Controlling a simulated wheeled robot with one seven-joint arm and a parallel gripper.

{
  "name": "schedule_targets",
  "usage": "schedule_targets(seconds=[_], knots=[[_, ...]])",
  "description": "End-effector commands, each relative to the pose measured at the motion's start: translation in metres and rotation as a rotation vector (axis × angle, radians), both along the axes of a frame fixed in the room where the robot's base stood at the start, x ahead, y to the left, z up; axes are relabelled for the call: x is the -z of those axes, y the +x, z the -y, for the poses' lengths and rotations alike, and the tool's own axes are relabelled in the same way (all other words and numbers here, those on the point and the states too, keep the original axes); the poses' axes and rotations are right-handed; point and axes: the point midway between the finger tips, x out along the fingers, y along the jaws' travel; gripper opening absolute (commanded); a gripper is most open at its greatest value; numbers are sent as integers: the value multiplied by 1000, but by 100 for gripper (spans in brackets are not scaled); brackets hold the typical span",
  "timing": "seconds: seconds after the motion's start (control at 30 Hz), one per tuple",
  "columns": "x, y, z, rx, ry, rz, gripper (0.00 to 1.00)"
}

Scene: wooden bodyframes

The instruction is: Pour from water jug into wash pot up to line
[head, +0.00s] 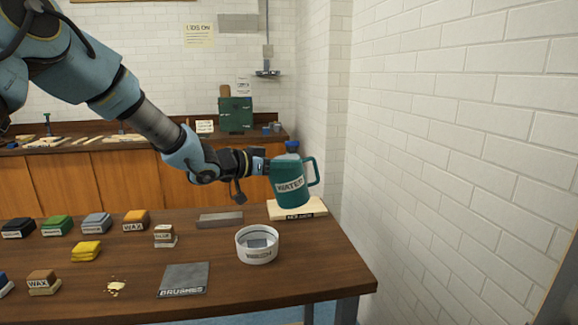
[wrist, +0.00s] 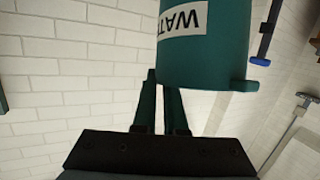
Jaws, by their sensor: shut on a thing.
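The water jug (head: 288,188) is teal with a white "WATER" label, and its handle shows on the right in the head view. It is slightly tilted, above or just over a pale board at the table's back right; any gap is unclear. My gripper (head: 262,163) is shut on the jug, reaching it from the left. The wrist view shows the jug (wrist: 203,60) close up, label upside down, beside the gripper (wrist: 163,100); the exact grip is unclear. The wash pot (head: 257,257) is a white round pot on the table, left of and nearer than the jug, with a grey patch inside. Its water level is unclear.
The pale labelled board (head: 312,208) lies below the jug. A grey bar (head: 220,219), small labelled blocks (head: 164,236), a dark "BRUSHES" mat (head: 183,278) and several coloured blocks lie left of the pot. A white brick wall (head: 450,130) stands to the right.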

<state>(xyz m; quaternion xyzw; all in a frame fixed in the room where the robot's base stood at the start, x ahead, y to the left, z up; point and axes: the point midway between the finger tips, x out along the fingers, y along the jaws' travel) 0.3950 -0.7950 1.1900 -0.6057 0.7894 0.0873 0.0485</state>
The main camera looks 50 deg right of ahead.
Motion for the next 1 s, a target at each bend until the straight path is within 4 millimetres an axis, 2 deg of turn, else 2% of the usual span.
schedule_targets(seconds=[1.0], knots=[[1,0,0,1,-31,-20,0]])
